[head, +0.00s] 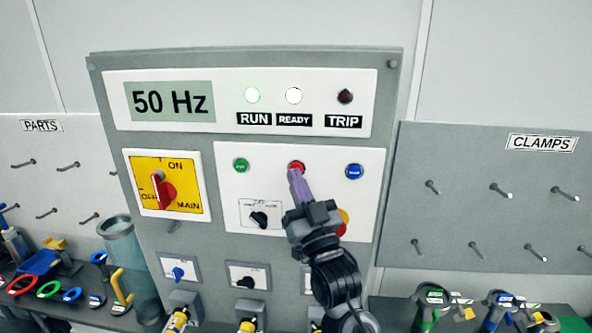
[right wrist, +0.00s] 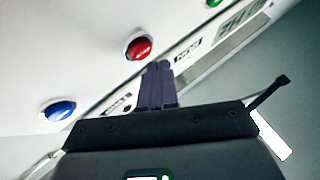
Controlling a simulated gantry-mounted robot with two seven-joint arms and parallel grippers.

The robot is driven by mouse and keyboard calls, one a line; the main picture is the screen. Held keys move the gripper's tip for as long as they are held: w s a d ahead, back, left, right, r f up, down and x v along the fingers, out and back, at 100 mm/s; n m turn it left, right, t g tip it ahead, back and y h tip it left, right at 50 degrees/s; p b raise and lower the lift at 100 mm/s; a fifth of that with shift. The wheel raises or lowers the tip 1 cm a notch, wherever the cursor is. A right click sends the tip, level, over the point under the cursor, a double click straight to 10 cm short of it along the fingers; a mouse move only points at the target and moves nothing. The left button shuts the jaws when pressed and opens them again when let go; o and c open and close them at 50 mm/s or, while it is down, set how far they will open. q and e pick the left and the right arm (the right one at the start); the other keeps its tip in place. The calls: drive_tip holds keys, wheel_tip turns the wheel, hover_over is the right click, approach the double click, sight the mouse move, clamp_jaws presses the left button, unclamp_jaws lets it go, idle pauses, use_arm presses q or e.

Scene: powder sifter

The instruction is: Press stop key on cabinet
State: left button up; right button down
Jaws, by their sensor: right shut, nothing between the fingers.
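The grey cabinet (head: 230,60) stands upright in the head view. On its white panel are a green button (head: 241,165), the red stop key (head: 297,167) and a blue button (head: 354,171). My right gripper (head: 296,176) is shut and empty, its purple fingertips just below the red key and overlapping its lower edge. In the right wrist view the red key (right wrist: 140,46) lies just beyond the fingertips (right wrist: 157,66); I cannot tell whether they touch it. The blue button (right wrist: 58,110) is at the left there. My left gripper is not in view.
The display reads 50 Hz (head: 172,102); the RUN lamp (head: 252,95) and READY lamp (head: 293,96) are bright, the TRIP lamp (head: 345,97) dark. A red rotary switch (head: 165,190) and a black selector (head: 259,219) sit nearby. Pegboards flank the cabinet, with tools on the bench below.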

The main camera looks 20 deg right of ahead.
drive_tip(key=shift+w+d, duration=0.15)
drive_tip(key=shift+w, duration=0.05)
drive_tip(key=shift+w+d, duration=0.1)
drive_tip(key=shift+w, duration=0.1)
drive_tip(key=shift+w+d, duration=0.2)
drive_tip(key=shift+w, duration=0.2)
idle(1.2)
drive_tip(key=shift+s+a, duration=0.1)
drive_tip(key=shift+s, duration=0.05)
drive_tip(key=shift+s+a, duration=0.3)
drive_tip(key=shift+s, duration=0.3)
drive_tip(key=shift+s+a+p, duration=0.15)
drive_tip(key=shift+s+a, duration=0.25)
drive_tip(key=shift+s, duration=0.35)
drive_tip(key=shift+s+a+p, duration=0.15)
drive_tip(key=shift+s+a, duration=0.25)
drive_tip(key=shift+s, duration=0.3)
drive_tip(key=shift+s+a+p, duration=0.15)
drive_tip(key=shift+s+a, duration=0.25)
drive_tip(key=shift+s, duration=0.35)
drive_tip(key=shift+f, duration=0.1)
